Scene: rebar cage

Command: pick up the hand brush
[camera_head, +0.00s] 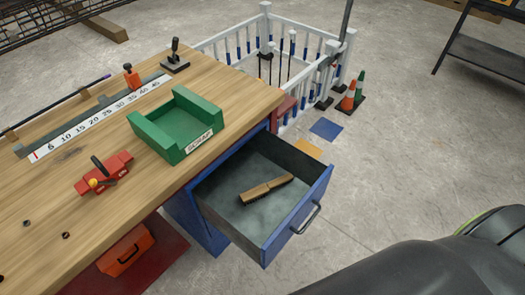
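A hand brush (267,188), a slim brown wooden piece, lies on the floor of an open drawer (288,240). The drawer is blue outside and grey inside, and it is pulled out from under the workbench with its handle facing the lower right. The brush lies slantwise near the middle of the drawer, with clear space around it. Neither of my grippers is in view.
The wooden workbench (70,230) carries a green scrap tray (168,146), a red tool (104,174), a ruler (100,121) and a black lever (175,52). White railings (220,47) and cones (348,98) stand behind. Grey floor is free right of the drawer.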

